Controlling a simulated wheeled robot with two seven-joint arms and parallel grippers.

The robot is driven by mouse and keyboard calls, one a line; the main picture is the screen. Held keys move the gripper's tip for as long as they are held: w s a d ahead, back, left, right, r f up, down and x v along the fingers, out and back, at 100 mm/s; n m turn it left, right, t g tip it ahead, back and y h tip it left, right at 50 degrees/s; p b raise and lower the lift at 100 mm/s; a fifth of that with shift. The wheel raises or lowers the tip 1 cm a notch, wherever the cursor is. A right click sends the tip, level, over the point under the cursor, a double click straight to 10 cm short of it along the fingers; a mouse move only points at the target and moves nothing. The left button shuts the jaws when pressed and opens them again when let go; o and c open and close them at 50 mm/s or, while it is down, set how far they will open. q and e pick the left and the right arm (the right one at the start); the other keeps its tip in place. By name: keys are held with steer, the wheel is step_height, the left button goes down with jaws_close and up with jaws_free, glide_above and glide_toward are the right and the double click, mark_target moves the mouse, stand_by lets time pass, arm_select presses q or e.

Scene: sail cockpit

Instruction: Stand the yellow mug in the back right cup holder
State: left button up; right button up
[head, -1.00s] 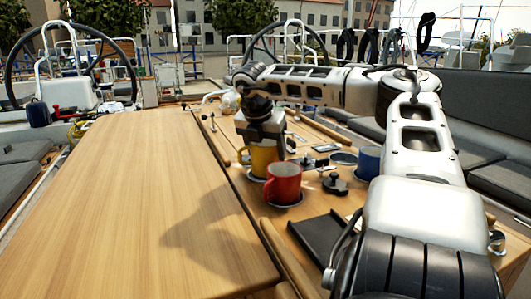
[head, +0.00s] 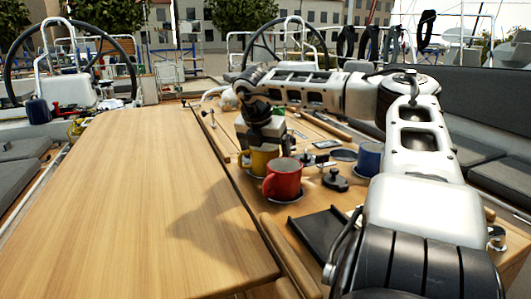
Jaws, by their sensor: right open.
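The yellow mug (head: 263,162) stands upright on the left part of the wooden cockpit table, behind the red mug (head: 283,180), which hides part of it. Its handle points left. My right gripper (head: 263,147) is directly above it, pointing down, with the fingers at its rim. This gripper is open; the fingertips are partly hidden. An empty dark round cup holder (head: 344,155) is at the back right, just left of the blue mug (head: 368,158). My left gripper is not in view.
A dark knobbed fitting (head: 335,180) stands between the red and blue mugs. A black tray (head: 313,232) lies nearer. The large wooden leaf (head: 130,200) on the left is clear. Grey seats (head: 497,175) lie to the right.

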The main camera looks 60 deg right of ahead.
steer(key=shift+r+p, duration=0.4)
steer(key=shift+r, duration=0.15)
steer(key=v, duration=1.1)
steer(key=shift+r+b, duration=0.25)
steer(key=shift+b, duration=0.15)
steer(key=shift+a, duration=0.15)
